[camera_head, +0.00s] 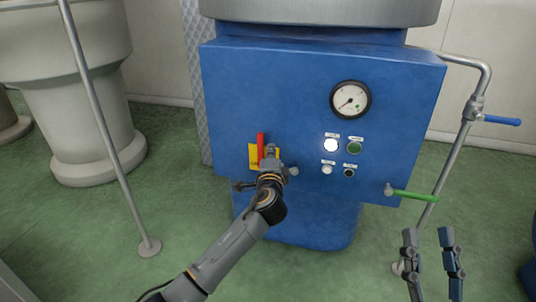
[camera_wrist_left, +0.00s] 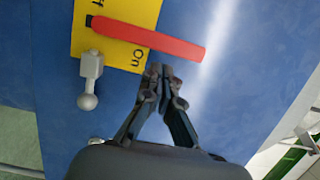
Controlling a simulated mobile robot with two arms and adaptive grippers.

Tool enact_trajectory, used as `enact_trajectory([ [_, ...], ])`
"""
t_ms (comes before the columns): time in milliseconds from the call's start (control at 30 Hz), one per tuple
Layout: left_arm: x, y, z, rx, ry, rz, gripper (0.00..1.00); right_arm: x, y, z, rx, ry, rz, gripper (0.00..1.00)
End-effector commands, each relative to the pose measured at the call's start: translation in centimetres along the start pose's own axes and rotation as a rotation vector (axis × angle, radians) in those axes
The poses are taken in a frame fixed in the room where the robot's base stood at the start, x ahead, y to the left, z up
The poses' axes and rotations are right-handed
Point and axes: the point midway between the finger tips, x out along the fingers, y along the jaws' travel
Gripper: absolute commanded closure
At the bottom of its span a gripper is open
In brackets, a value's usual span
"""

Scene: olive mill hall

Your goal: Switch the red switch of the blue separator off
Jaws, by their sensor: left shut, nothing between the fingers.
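The blue separator (camera_head: 225,95) carries a red switch handle (camera_head: 261,139) on a yellow plate (camera_head: 253,152). The handle stands upright in the head view and reaches past the plate's upper edge. In the left wrist view the red handle (camera_wrist_left: 160,39) lies across the yellow plate (camera_wrist_left: 130,12), with the label "On" beside it. My left gripper (camera_head: 270,150) is shut and empty just right of the handle. In the left wrist view its fingertips (camera_wrist_left: 160,71) are close beside the handle; I cannot tell whether they touch. My right gripper (camera_head: 429,238) is open and empty at lower right.
A small grey ball-ended fitting (camera_wrist_left: 90,85) sticks out beside the plate. A gauge (camera_head: 350,100) and several buttons are to the right. A green-handled valve (camera_head: 412,195) and a blue-handled pipe valve (camera_head: 500,120) stand further right. A thin pole (camera_head: 100,110) stands left.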

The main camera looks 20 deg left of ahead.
Motion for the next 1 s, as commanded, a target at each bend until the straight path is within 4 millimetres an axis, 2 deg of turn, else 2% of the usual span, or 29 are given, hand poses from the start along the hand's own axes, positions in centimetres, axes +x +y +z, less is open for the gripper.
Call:
enact_trajectory([
  [167, 0.2, 0.0, 0.9, 0.000, 0.001, 0.000, 1.00, 0.0, -0.1, -0.7, 0.002, 0.038, -0.001, 0.60],
  [567, 0.2, -0.1, 1.0, -0.004, 0.001, 0.001, 1.00, 0.0, -0.1, -0.7, 0.001, 0.034, -0.001, 0.60],
  [1000, 0.3, -0.3, 1.4, -0.070, 0.002, 0.018, 1.00, -0.1, 0.3, 2.4, -0.006, -0.139, 0.006, 0.60],
])
